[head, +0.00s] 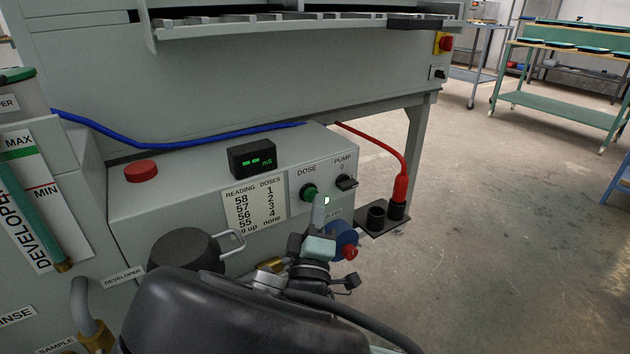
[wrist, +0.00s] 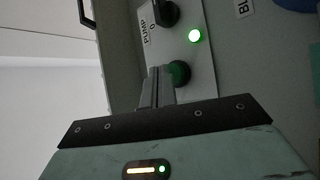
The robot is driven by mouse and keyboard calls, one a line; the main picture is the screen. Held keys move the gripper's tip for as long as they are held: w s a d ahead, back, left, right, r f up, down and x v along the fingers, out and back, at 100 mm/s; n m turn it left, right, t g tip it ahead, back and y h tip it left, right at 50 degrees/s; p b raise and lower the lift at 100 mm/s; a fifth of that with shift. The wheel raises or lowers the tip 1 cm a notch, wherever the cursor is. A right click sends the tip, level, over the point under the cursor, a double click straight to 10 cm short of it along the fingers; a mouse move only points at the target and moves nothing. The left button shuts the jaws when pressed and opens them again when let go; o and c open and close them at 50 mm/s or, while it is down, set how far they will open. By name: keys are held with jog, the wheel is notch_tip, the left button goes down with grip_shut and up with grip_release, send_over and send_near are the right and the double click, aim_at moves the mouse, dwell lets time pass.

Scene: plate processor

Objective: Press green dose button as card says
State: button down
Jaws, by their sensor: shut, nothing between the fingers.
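The green dose button (head: 309,192) is on the white panel under the word DOSE; it also shows in the wrist view (wrist: 181,72). My gripper (head: 320,208) is shut and empty, its fingertips right beside the button; I cannot tell whether they touch it. In the wrist view the fingers (wrist: 157,86) partly overlap the button's edge. The card (head: 255,204) lists READING and DOSES: 58 1, 57 2, 56 3, 55 4, and a last line ending "up none". The display (head: 252,159) shows green dashes and a unit, no number.
A black pump knob (head: 346,183) sits right of the button, marked 0. A red button (head: 141,171) is on the box top. A red probe (head: 401,187) stands in a black holder. A blue part with a red knob (head: 350,252) lies below the panel.

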jog(key=shift+w+a, duration=0.3)
jog(key=shift+w, duration=0.15)
dwell(0.9)
dwell(0.3)
jog(key=shift+s+d+p, duration=0.4)
jog(key=shift+s+d, duration=0.15)
jog(key=shift+s, duration=0.25)
jog(key=shift+s, duration=0.1)
jog(key=shift+s+d+p, duration=0.4)
jog(key=shift+s+d, duration=0.3)
jog(key=shift+s, duration=0.3)
jog(key=shift+s+d+p, duration=0.35)
jog(key=shift+s+d, duration=0.35)
jog(key=shift+s, duration=0.3)
